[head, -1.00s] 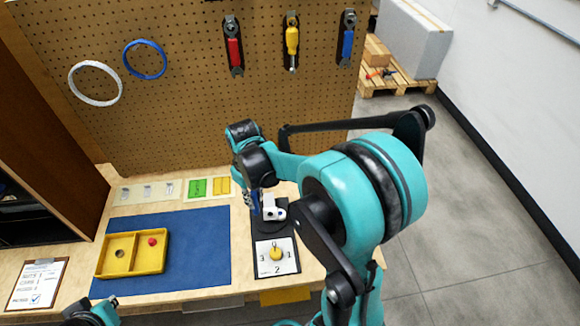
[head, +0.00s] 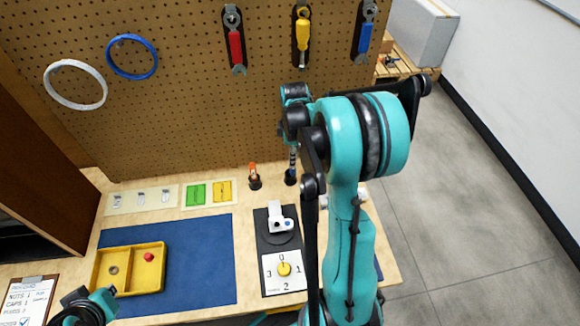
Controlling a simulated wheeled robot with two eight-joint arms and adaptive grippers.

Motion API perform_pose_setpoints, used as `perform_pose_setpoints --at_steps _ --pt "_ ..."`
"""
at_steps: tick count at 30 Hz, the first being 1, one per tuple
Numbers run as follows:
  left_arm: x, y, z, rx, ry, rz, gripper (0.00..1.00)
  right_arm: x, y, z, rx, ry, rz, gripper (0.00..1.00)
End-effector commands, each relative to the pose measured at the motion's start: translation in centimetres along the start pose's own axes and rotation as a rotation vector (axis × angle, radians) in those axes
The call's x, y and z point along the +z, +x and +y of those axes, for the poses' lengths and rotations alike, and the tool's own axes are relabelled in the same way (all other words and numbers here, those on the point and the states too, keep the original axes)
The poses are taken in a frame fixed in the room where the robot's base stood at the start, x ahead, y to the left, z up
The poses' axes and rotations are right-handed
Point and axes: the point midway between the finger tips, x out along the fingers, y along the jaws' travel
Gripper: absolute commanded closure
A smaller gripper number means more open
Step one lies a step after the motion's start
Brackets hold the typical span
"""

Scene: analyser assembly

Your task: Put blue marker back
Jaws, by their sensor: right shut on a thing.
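My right gripper (head: 291,147) is at the back of the table, pointing down and shut on the blue marker (head: 292,164). The marker is upright, its lower end at a small black holder (head: 290,179). I cannot tell whether its tip is inside the holder. The fingers are small and partly hidden by my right arm. My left gripper (head: 75,298) is at the lower left corner, cut off by the frame edge, and its jaws are unclear.
An orange marker (head: 253,170) stands in a similar holder just left. A white device on a black base (head: 273,240) with a yellow dial (head: 284,269) sits in front. A yellow tray (head: 129,270) lies on a blue mat (head: 205,265). The pegboard (head: 200,100) rises behind.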

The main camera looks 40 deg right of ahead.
Motion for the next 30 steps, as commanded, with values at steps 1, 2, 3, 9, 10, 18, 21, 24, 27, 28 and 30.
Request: perform_pose_setpoints --at_steps 1,2,3,9,10,18,21,24,27,28,30 --pt "0.3 0.4 0.0 0.0 0.0 0.0 1.0 -0.4 0.8 0.9 0.0 0.0 0.0 1.0" --pt "0.4 0.5 0.0 0.0 0.0 0.0 1.0 -0.6 1.0 1.3 0.0 0.0 0.0 1.0" --pt "0.4 0.6 0.0 0.0 0.0 0.0 1.0 -0.8 1.3 1.7 0.0 0.0 0.0 1.0" --pt "0.6 0.9 0.0 0.0 0.0 0.0 1.0 -1.1 2.1 2.4 0.0 0.001 0.0 1.0" --pt "0.7 1.0 0.0 0.0 0.0 0.0 1.0 -1.1 2.4 2.4 0.0 0.001 0.0 1.0" --pt "1.6 2.2 0.0 0.0 0.0 0.0 1.0 -1.1 5.7 2.4 0.0 0.001 0.0 1.0" --pt "1.5 2.1 0.0 0.0 0.0 0.0 1.0 -1.1 5.6 2.4 0.0 0.001 0.0 1.0" --pt "1.5 2.1 0.0 0.0 0.0 0.0 1.0 -1.1 5.5 2.4 0.0 0.001 0.0 1.0" --pt "1.6 2.3 0.0 0.0 0.0 0.0 1.0 -1.1 5.9 2.4 0.0 0.001 0.0 1.0" --pt "1.7 2.4 0.0 0.0 0.0 0.0 1.0 -1.1 6.0 2.4 0.0 0.001 0.0 1.0" --pt "1.6 2.3 0.0 0.0 0.0 0.0 1.0 -1.1 5.9 2.4 0.0 0.001 0.0 0.69"
